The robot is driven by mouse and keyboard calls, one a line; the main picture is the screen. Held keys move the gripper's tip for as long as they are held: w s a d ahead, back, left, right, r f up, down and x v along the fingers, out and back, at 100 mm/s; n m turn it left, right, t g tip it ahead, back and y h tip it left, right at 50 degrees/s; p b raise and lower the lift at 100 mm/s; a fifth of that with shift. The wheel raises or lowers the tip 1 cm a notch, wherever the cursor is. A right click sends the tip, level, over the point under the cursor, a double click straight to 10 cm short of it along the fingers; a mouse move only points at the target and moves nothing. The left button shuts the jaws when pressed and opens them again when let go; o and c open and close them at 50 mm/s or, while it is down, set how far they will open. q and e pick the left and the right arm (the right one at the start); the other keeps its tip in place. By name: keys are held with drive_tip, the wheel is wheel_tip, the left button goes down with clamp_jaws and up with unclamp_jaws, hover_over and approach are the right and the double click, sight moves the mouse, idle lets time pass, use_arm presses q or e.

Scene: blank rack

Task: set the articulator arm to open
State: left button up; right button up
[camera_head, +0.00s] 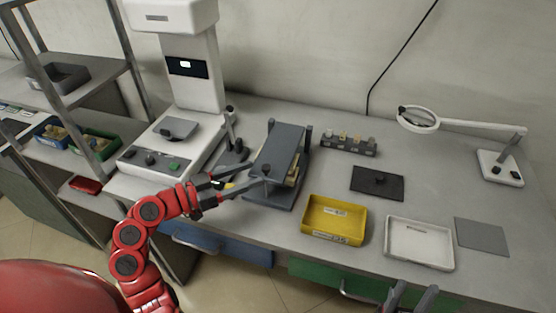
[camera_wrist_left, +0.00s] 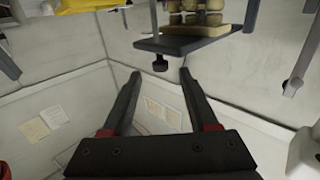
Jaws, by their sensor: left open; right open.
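The articulator stands on the bench in the middle of the head view. Its grey upper arm (camera_head: 280,146) lies over the pale dental casts (camera_head: 293,172), which are mostly hidden, above a dark base (camera_head: 284,199). In the left wrist view, the casts (camera_wrist_left: 194,20) and a plate (camera_wrist_left: 192,43) with a small dark knob (camera_wrist_left: 160,63) appear at the top. My left gripper (camera_head: 259,179) is open at the articulator's front edge. In the wrist view, its fingertips (camera_wrist_left: 160,77) lie either side of the knob; contact is unclear. My right gripper (camera_head: 415,291) is open and empty at the bottom edge.
A yellow tray (camera_head: 335,236), a white tray (camera_head: 420,262) and a dark plate (camera_head: 377,184) lie right of the articulator. A white machine (camera_head: 152,160) stands left. Behind is a small rack (camera_head: 348,149); a magnifier lamp (camera_head: 500,168) stands far right.

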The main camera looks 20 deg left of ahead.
sight(278, 170)
use_arm(q)
drive_tip(key=p+x, duration=0.1)
drive_tip(key=x, duration=0.7)
drive_tip(key=shift+w+d, duration=0.1)
drive_tip(key=shift+w, duration=0.1)
clamp_jaws()
idle(1.1)
